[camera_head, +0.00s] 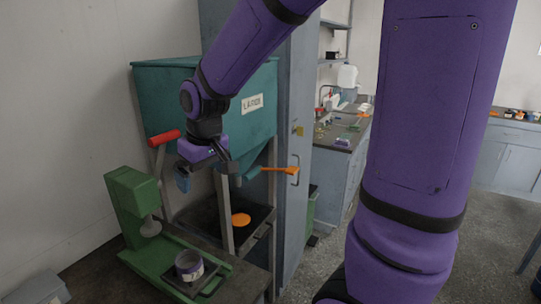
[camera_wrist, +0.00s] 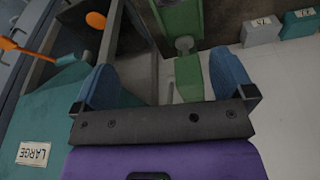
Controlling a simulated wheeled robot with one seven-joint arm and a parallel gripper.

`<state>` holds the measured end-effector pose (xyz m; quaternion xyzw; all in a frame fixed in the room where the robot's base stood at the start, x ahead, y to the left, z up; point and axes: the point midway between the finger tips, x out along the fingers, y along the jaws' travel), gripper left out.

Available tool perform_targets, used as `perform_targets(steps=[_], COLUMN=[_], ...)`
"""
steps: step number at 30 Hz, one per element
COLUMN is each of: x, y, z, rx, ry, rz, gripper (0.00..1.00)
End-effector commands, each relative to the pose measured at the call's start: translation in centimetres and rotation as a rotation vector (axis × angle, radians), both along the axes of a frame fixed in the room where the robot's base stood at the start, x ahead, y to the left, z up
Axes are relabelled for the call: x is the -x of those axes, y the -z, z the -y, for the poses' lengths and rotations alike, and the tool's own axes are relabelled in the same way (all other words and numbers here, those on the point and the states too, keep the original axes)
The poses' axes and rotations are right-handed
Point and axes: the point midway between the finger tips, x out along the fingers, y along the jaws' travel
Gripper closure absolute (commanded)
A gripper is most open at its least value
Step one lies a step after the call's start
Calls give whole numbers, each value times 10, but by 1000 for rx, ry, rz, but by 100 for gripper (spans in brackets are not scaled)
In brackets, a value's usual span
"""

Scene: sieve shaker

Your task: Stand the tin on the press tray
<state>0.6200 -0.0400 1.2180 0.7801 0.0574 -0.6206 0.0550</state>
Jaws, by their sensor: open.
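The tin (camera_head: 189,267), a short grey cylinder with a pale label band and an open-looking dark top, stands upright on the dark press tray (camera_head: 212,284) at the front of the green press (camera_head: 131,206). My gripper (camera_head: 190,181) is above and behind the tin, in front of the teal hopper, well apart from the tin. In the wrist view its two blue fingers (camera_wrist: 165,82) are spread wide with nothing held between them. Part of the green press (camera_wrist: 189,76) shows beyond the fingers there. I cannot make out the tin in the wrist view.
The teal hopper (camera_head: 155,95), labelled LARGE, stands behind my gripper, with a red handle (camera_head: 163,138) and an orange lever (camera_head: 279,170). An orange disc (camera_head: 241,219) lies below it. A tall grey cabinet (camera_head: 300,110) stands to the right.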

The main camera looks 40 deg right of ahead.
Motion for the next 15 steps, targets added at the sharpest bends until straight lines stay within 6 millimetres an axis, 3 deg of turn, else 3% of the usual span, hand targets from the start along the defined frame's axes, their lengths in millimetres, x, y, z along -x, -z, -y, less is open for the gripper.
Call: perform_targets(steps=[1, 6, 15], x=[13, 56, 137], y=[-14, -50, -89], z=[3, 12, 23], rx=[-3, -12, -26], ry=[11, 49, 115], rz=[23, 79, 175], gripper=[0, 0, 0])
